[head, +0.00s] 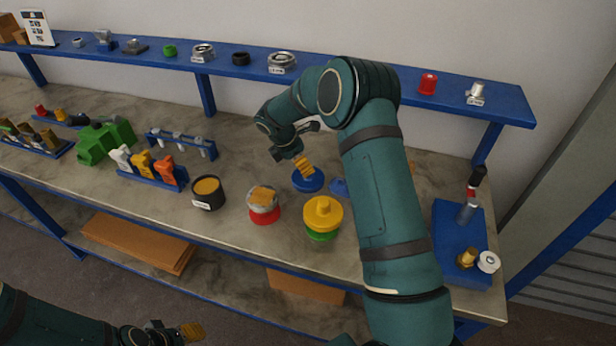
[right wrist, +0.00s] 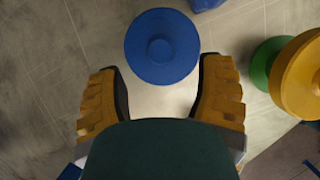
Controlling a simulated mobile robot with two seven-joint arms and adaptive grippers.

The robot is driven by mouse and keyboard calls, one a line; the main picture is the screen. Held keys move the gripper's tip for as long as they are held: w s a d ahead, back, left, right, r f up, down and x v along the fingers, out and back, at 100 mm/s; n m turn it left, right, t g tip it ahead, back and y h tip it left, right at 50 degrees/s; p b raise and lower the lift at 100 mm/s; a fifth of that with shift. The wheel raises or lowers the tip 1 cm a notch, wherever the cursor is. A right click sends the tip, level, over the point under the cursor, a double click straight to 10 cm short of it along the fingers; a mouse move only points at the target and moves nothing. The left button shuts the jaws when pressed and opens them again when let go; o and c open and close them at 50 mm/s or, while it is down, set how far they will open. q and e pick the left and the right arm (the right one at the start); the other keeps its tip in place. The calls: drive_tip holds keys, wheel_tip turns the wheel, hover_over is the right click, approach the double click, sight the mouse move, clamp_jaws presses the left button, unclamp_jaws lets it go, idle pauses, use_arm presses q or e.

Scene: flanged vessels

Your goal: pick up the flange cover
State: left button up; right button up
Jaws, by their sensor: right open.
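A blue round cover with a raised knob (head: 307,181) lies on the workbench. It also shows in the right wrist view (right wrist: 162,48), just beyond the fingertips. A yellow cover with a knob (head: 323,213) sits on a green flanged part (head: 322,235) to its right; both show at the right edge of the wrist view. My right gripper (head: 304,166) is above and close to the blue cover. Its ridged orange fingers are spread apart and empty in the right wrist view (right wrist: 162,88). My left gripper (head: 178,333) is low at the bottom, away from the bench; its jaw opening is unclear.
A red-based vessel (head: 264,213) and a black pot (head: 207,200) stand left of the covers. A blue piece (head: 338,187) lies close to the blue cover's right. A blue tray with fittings (head: 455,240) stands at the right end. A blue shelf (head: 320,74) runs along the back.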

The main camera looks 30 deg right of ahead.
drive_tip(key=shift+x, duration=2.8)
drive_tip(key=shift+s+r, duration=0.1)
clamp_jaws()
